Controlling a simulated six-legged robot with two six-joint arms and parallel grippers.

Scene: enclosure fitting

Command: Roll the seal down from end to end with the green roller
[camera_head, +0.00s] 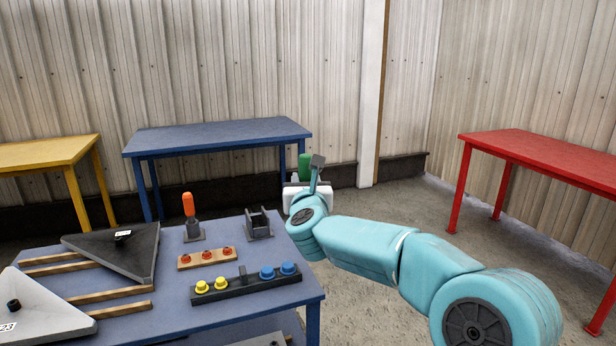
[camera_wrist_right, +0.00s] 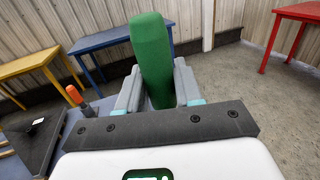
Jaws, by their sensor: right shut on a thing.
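The green roller (camera_head: 305,163) is held upright in my right gripper (camera_head: 304,182), past the far right corner of the near blue table. In the right wrist view its green grip (camera_wrist_right: 152,60) stands between the two grey fingers of my right gripper (camera_wrist_right: 157,88), which are shut on it. The roller's working end cannot be made out clearly. I cannot make out the seal in either view. A dark triangular panel (camera_head: 128,252) and a light grey panel (camera_head: 30,315) lie on wooden strips at the table's left. My left gripper is not in view.
On the near blue table (camera_head: 165,325) stand an orange-handled tool (camera_head: 189,205) in a holder, an empty dark cradle (camera_head: 258,224), a wooden block with orange knobs (camera_head: 206,258), and a dark rack (camera_head: 245,288) with yellow and blue pieces. Yellow, blue and red tables stand farther off.

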